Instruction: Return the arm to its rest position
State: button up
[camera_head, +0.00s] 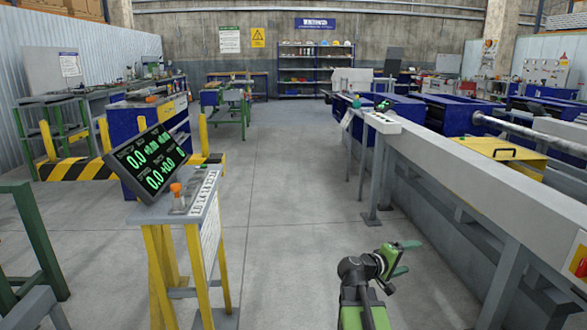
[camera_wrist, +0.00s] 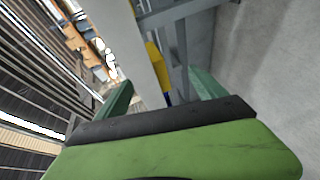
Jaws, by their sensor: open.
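My gripper (camera_head: 404,258) is at the lower right of the head view, at the end of my green and black arm. Its two green fingers are apart and nothing shows between them. It is over the open floor, to the left of the long grey runout table (camera_head: 480,176). In the wrist view the two fingers of my gripper (camera_wrist: 160,95) are spread wide. A pale beam, a patch of yellow and grey floor show beyond them, tilted.
A display panel (camera_head: 148,160) stands on a yellow-legged stand (camera_head: 206,235) at the left. A green frame (camera_head: 40,240) is at the far left. The concrete floor (camera_head: 285,190) between the stand and the runout table is clear. A yellow box (camera_head: 497,152) sits behind the table's beam.

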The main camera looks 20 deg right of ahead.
jog(key=w+a+f+t+y, duration=0.1)
jog(key=w+a+f+y, duration=0.15)
jog(key=a, duration=0.45)
jog(key=w+a+f+y, duration=0.2)
jog(key=a+f, duration=0.2)
jog(key=a, duration=0.3)
jog(key=s+a+f+g+y, duration=0.1)
jog(key=s+a+f+y, duration=0.2)
jog(key=a, duration=0.6)
jog(key=s+a+f+g+y, duration=0.1)
jog(key=a+f+y, duration=0.25)
jog(key=a, duration=0.55)
jog(key=s+a+f+g+y, duration=0.1)
jog(key=s+a+f+y, duration=0.15)
jog(key=a+f, duration=0.45)
jog(key=a+r+y+p, duration=0.1)
jog(key=a+r+p, duration=0.1)
jog(key=r+p, duration=1.7)
jog(key=a+r+p, duration=0.2)
jog(key=r+p, duration=1.7)
jog(key=r, duration=0.2)
jog(key=shift+s+a+y, duration=0.25)
jog(key=shift+a+y, duration=0.05)
jog(key=shift+y, duration=0.05)
jog(key=shift+r, duration=0.1)
